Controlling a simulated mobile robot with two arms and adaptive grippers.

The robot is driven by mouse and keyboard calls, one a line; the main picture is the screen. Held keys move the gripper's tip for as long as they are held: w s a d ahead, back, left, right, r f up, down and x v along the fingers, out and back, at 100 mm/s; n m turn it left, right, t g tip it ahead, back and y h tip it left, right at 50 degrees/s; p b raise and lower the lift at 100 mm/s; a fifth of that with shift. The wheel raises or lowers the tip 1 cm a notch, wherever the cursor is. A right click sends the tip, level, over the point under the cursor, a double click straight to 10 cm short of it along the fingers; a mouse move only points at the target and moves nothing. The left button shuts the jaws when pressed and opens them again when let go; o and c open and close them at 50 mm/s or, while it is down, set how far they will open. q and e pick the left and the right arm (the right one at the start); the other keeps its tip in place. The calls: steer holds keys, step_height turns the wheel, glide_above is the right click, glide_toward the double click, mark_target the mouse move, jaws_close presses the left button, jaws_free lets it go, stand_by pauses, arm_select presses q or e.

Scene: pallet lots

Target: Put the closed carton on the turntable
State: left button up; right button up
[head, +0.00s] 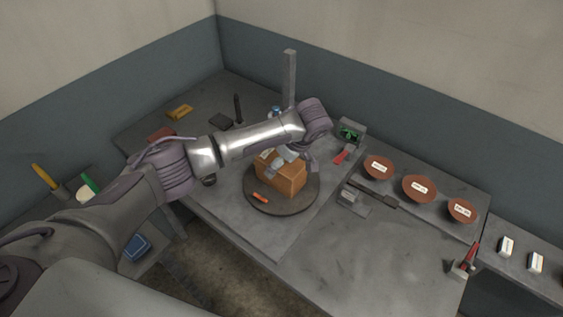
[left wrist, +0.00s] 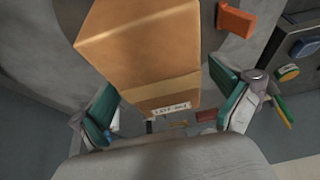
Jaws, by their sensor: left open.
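The brown closed carton (head: 283,181) sits on the round dark turntable (head: 256,203). In the left wrist view the carton (left wrist: 150,48) is large at the top, with a tape band and a white label near its lower edge. My left gripper (head: 290,162) is at the carton's upper far side in the head view, partly covering it. In the left wrist view its teal-padded fingers are spread wide (left wrist: 168,88), one to each side of the carton, with visible gaps. My right gripper is not in view.
A grey post (head: 290,78) stands behind. Several labelled brown bowls (head: 378,168) stand at the right. The front right tabletop (head: 370,255) is mostly clear.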

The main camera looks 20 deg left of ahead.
arm_select(q)
steer(key=b+v, duration=0.1)
steer(key=v, duration=0.5)
steer(key=shift+d+r+b, duration=0.2)
steer(key=shift+b, duration=0.2)
steer(key=p+v, duration=0.1)
steer(key=v, duration=0.4)
steer(key=shift+a+r+p, duration=0.1)
steer(key=shift+r+p, duration=0.1)
steer(key=shift+p, duration=0.15)
stand_by(0.9)
